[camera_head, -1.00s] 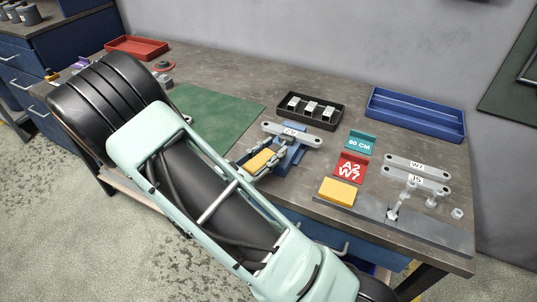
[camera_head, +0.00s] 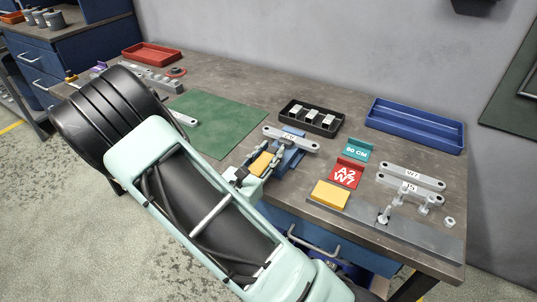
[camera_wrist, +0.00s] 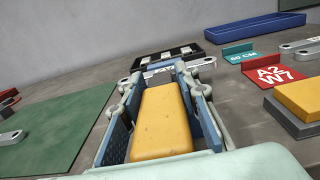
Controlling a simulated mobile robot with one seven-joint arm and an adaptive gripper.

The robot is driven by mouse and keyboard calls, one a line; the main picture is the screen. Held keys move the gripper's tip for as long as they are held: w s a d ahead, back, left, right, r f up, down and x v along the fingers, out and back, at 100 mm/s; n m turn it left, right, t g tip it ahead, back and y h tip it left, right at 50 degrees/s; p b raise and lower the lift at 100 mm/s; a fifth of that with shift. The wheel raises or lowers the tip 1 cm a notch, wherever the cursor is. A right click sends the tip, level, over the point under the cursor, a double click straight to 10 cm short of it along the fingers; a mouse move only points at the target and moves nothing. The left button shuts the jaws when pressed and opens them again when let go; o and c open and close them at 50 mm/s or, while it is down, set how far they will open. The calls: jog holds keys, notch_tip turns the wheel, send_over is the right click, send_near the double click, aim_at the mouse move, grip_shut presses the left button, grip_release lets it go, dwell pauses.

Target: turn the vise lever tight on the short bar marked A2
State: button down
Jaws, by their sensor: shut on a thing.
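A short grey bar (camera_head: 291,139) with a white label lies across the top of the blue vise (camera_head: 289,158). The label looks upside down and I cannot read it surely. My gripper (camera_head: 263,164) is at the vise's near side, shut on a yellow block (camera_wrist: 162,125). The block sits between the two blue-padded fingers in the wrist view, just in front of the vise and bar. I cannot tell how the block joins the vise; no separate lever shows. A red sign (camera_head: 346,174) reading A2 W7 stands to the right.
A black tray (camera_head: 312,128) of metal parts is behind the vise, a blue tray (camera_head: 415,136) behind right. Another yellow block (camera_head: 330,194) is on a grey plate (camera_head: 420,236) with pins nearby. Two labelled bars lie right. A green mat (camera_head: 215,125) lies left.

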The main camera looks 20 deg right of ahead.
jog(key=shift+f, duration=0.15)
jog(key=c, duration=1.4)
grip_release()
jog(key=shift+c, duration=0.2)
jog(key=v, duration=1.2)
jog(key=shift+s+d, duration=0.1)
jog(key=shift+s, duration=0.05)
